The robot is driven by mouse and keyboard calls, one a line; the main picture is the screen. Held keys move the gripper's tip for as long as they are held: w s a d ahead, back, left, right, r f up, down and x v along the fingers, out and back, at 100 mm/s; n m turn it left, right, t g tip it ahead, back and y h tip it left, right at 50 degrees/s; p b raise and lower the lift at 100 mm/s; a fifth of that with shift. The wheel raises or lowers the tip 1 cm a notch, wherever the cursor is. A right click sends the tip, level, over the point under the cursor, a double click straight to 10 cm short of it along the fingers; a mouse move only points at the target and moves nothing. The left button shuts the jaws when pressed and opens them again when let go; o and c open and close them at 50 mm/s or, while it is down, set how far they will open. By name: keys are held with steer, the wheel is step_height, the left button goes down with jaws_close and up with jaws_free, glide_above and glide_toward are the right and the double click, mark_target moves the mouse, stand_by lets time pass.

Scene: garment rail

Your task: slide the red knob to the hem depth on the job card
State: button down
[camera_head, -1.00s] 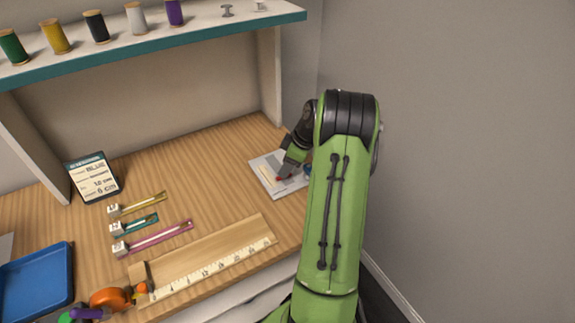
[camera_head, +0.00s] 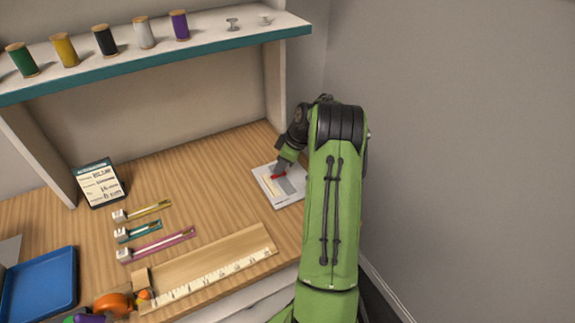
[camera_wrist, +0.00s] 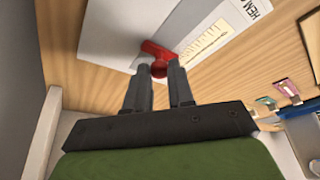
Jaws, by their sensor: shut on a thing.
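The red knob (camera_wrist: 158,58) sits between the fingertips of my gripper (camera_wrist: 158,68) in the wrist view, and the gripper is shut on it. The knob is on a pale hem gauge plate (camera_wrist: 110,28) with a cream scale (camera_wrist: 205,42) beside it; the scale's marks are too blurred to read. In the head view the plate (camera_head: 291,202) lies at the desk's right, with the red knob (camera_head: 278,176) just below my gripper (camera_head: 280,167). My arm hides the plate's right side. The job card (camera_head: 101,184) stands at the back left; its lines are too blurred to read surely.
A wooden ruler board (camera_head: 210,262) lies along the front. A blue tray (camera_head: 40,285) is at far left. A shelf (camera_head: 200,48) with spools overhangs the back. Desk left of the plate is clear.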

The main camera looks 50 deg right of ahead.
steer(key=shift+s, duration=0.1)
steer(key=c, duration=1)
jaws_free()
steer(key=p+v, duration=0.4)
steer(key=v, duration=1.1)
steer(key=shift+s+r+p, duration=0.1)
steer(key=shift+r+p, duration=0.3)
